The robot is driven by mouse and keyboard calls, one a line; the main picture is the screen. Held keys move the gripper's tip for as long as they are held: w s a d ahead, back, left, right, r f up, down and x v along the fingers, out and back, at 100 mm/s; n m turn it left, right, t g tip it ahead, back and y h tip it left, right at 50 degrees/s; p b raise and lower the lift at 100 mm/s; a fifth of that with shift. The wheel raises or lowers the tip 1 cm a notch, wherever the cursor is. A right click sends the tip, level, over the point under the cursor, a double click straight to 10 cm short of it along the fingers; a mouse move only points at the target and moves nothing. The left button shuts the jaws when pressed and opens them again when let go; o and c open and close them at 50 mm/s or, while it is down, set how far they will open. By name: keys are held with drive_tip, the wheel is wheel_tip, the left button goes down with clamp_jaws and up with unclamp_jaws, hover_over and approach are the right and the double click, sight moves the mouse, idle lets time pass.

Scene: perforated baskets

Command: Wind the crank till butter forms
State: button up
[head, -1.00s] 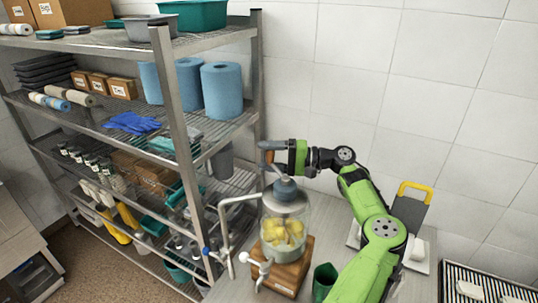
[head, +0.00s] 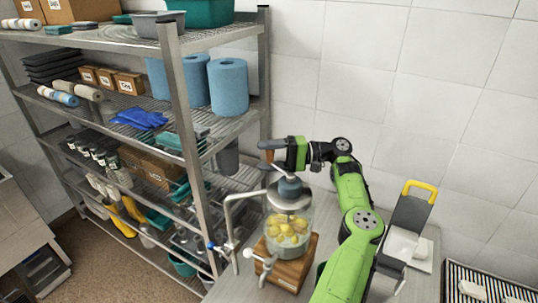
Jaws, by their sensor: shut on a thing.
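The churn's glass jar (head: 288,230) stands on a wooden base (head: 288,268) on the metal counter. Several yellow lumps (head: 285,232) lie inside the jar, with paler stuff among them. A grey metal lid covers the jar, and the crank (head: 282,172) rises from its top. My gripper (head: 272,150) is at the upper end of the crank, shut on its brown wooden handle (head: 267,145). The fingers hide part of the handle.
A metal pipe with a blue-handled tap (head: 229,212) stands close to the jar's left. A white spigot (head: 262,262) sticks out in front. A wire shelf rack (head: 180,90) stands at left. A yellow-handled grey thing (head: 408,215) and white blocks are at right.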

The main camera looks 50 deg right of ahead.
drive_tip(key=shift+a+n+g+y, duration=0.9)
drive_tip(key=shift+n+g+y, duration=0.2)
drive_tip(key=shift+g+y, duration=0.25)
idle(0.7)
idle(0.5)
drive_tip(key=o, duration=1.2)
drive_tip(key=shift+o, duration=1.3)
drive_tip(key=shift+s+a, duration=0.15)
drive_tip(key=shift+a, duration=0.05)
